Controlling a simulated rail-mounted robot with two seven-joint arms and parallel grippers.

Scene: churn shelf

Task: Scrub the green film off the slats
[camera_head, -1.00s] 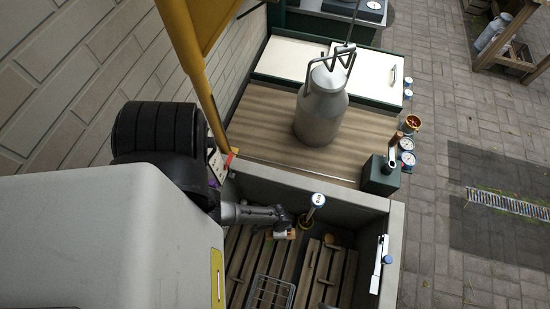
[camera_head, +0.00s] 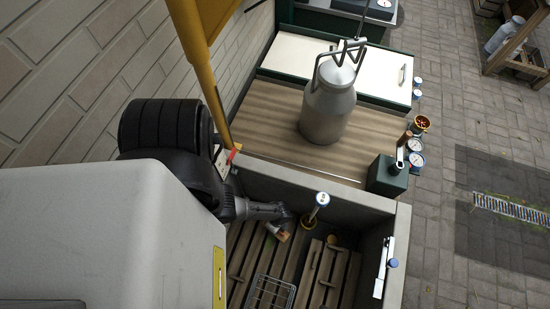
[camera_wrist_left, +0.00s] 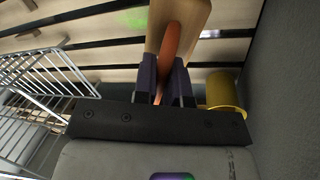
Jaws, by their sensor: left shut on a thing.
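My left gripper (camera_wrist_left: 163,75) is shut on the orange handle (camera_wrist_left: 168,45) of a wooden scrubbing brush (camera_wrist_left: 190,14). In the head view the gripper (camera_head: 284,214) is low inside the grey trough, with the brush (camera_head: 281,235) at the slats. The pale wooden slats (camera_head: 240,262) line the trough floor with dark gaps between them. The brush's underside is hidden. My right gripper is not in view.
A wire rack (camera_head: 270,293) lies on the slats near the gripper. A yellow cup-like piece (camera_wrist_left: 226,92) is close on the right in the wrist view. A metal churn (camera_head: 328,108) stands beyond.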

